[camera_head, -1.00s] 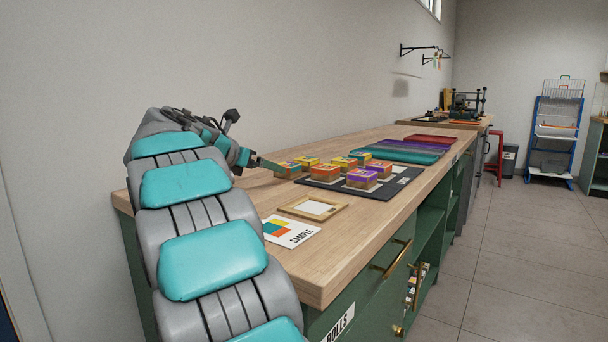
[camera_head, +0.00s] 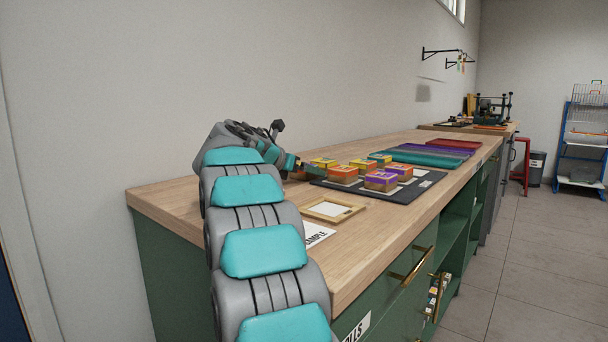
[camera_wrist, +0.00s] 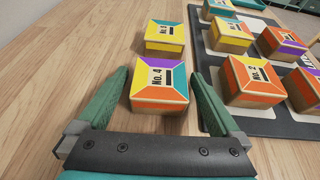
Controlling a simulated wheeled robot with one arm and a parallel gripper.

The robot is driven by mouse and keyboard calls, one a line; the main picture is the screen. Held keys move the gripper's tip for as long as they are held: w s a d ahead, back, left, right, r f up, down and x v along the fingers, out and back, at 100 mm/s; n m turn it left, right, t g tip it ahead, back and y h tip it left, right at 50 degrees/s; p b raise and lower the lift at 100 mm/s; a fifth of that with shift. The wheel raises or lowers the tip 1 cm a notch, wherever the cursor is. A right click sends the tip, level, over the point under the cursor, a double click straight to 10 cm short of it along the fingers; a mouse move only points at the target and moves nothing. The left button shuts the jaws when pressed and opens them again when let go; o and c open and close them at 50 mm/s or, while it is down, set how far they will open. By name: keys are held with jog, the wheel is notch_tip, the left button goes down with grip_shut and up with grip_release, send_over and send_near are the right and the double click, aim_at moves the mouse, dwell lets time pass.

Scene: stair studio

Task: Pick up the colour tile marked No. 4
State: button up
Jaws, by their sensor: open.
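The tile marked No. 4 (camera_wrist: 159,86) is a small block with a wooden lower part and a top in orange, yellow, teal and purple. It stands on the bare wooden worktop in the wrist view, left of the dark mat (camera_wrist: 222,110). My gripper (camera_wrist: 162,92) is open, its two green fingers on either side of the No. 4 tile with gaps showing. I cannot tell their height against it. In the head view my gripper (camera_head: 309,168) is at the left end of the tile group, and the No. 4 tile is mostly hidden there.
The No. 3 tile (camera_wrist: 165,36) stands just beyond No. 4. The No. 2 tile (camera_wrist: 250,79) is on the mat, close to my right finger. Several more tiles stand on the mat. A wooden frame (camera_head: 318,206) lies nearer the front. Worktop left of the tiles is clear.

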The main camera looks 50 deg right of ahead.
jog(key=shift+c, duration=0.2)
jog(key=c, duration=1.3)
jog(key=shift+r, duration=0.1)
